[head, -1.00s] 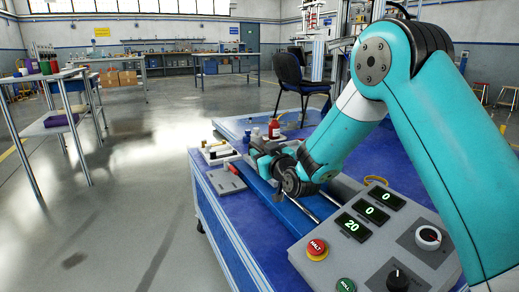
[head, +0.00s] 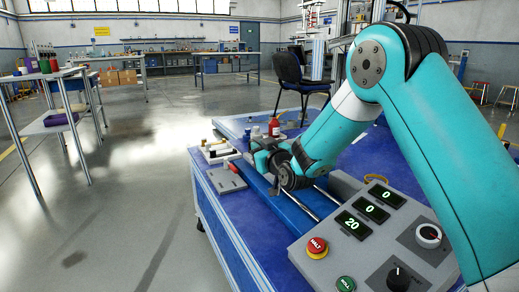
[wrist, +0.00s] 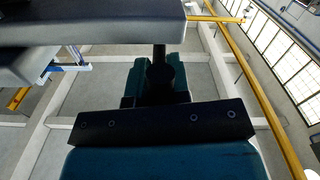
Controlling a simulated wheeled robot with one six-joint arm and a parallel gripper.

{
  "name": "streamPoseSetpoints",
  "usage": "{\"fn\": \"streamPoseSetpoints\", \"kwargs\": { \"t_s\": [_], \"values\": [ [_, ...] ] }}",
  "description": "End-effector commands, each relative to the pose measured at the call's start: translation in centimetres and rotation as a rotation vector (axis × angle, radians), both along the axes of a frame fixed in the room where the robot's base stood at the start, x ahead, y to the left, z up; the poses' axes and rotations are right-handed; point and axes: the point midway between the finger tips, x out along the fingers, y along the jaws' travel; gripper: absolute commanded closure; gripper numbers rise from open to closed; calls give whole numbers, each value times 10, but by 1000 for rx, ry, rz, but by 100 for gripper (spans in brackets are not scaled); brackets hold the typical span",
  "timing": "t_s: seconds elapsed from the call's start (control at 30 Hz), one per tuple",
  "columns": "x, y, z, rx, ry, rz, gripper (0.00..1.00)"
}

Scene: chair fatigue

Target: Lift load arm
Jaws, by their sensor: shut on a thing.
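My gripper (wrist: 160,85) is shut on a dark upright post (wrist: 159,52) in the wrist view, with its teal fingers on either side. The post seems to be the load arm's grip, but I cannot tell for sure. Its upper end runs up beside a dark padded slab (wrist: 90,22). In the head view my gripper (head: 262,160) is low over the far part of the blue bench, and its fingertips are hidden. No load arm can be made out there.
The blue bench (head: 215,215) carries a grey control panel (head: 330,240) with displays reading 20, 0 and 0. A dark chair (head: 291,75) stands behind.

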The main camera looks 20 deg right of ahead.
Motion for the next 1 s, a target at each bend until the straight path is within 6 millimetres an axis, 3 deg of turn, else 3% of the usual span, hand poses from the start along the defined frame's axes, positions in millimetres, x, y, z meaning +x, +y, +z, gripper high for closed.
{"fn": "streamPoseSetpoints", "kwargs": {
  "t_s": [0.27, 0.47, 0.77, 1.0],
  "values": [
    [2, -9, 40, 117, 20, -3, 100],
    [5, -27, 85, 279, 51, -4, 100],
    [14, -72, 148, 560, 106, -5, 100],
    [23, -120, 187, 784, 149, -5, 100]
  ]
}}
